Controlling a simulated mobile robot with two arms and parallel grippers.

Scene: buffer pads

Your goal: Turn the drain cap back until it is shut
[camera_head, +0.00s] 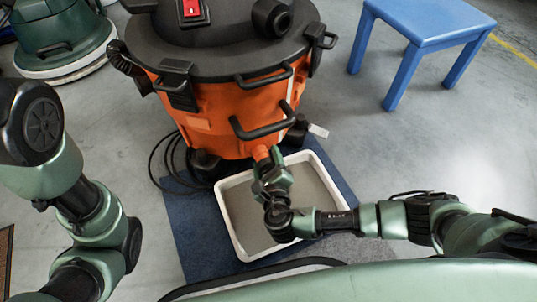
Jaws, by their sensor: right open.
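An orange and black drum vacuum (215,110) stands at the top middle. Its short orange drain spout (261,152) sticks out low at the front. My right gripper (267,168) is open at the end of this spout, with its fingers close around or beside it. The drain cap is hidden by the gripper, or too small to make out, so I cannot tell how far it is turned. My left arm comes in at the left, bent downward; its gripper is out of the picture.
A white tray (229,225) with grey contents lies under the spout, on a blue mat (190,240). A black cable (160,168) loops left of the drum. A blue stool (428,32) stands at the upper right, a green floor machine (60,35) at the upper left.

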